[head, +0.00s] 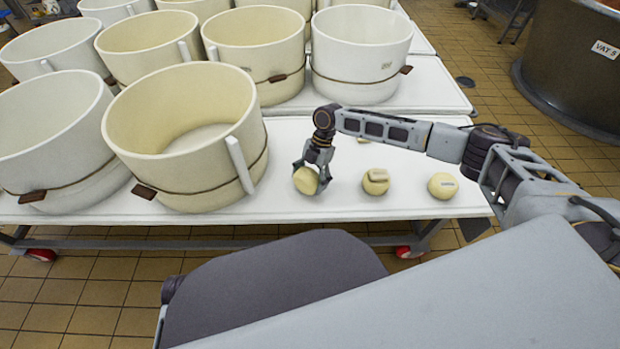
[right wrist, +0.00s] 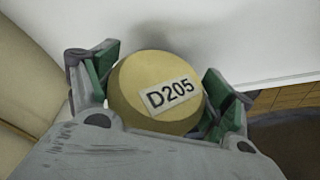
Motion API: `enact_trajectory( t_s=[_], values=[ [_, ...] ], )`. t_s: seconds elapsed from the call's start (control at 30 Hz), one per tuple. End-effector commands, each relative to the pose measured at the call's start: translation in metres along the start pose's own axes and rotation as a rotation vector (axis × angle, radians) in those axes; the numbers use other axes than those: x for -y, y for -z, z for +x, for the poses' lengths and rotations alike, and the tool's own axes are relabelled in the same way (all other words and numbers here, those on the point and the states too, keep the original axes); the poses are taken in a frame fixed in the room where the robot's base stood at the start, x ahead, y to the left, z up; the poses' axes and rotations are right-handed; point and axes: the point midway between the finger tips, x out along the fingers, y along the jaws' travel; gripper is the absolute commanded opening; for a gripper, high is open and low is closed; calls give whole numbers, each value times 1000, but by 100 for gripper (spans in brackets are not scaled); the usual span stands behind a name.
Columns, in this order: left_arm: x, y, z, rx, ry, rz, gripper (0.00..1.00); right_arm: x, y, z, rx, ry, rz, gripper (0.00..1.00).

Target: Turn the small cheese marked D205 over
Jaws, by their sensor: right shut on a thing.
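The small cheese marked D205 (head: 306,181) is pale yellow and round, at the front of the white table, right of the nearest cream mould. In the right wrist view the cheese (right wrist: 140,80) shows its white label with D205 facing the camera. My right gripper (head: 312,176) is shut on it, with a green-padded finger on each side; the gripper also shows in the right wrist view (right wrist: 160,92). The cheese looks tilted in the head view; whether it touches the table I cannot tell. My left gripper is not in view.
Two other small cheeses, one with a label or block on top (head: 376,182) and one at the right (head: 442,186), sit on the white table (head: 340,206). A large cream mould (head: 190,140) stands close left of the gripper. A copper vat (head: 570,70) stands far right.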

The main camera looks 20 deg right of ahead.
Motion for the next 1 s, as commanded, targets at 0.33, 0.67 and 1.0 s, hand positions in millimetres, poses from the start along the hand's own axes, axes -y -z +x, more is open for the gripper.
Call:
enact_trajectory(
  t_s=[0.33, 0.67, 1.0],
  values=[
    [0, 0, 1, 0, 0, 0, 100, -1, -1, 2, 0, -1, -1, 44],
    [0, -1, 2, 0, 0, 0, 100, -1, -2, 5, 0, -1, -1, 44],
    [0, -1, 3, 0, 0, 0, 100, -1, -3, 7, 0, -1, -1, 44]
  ],
)
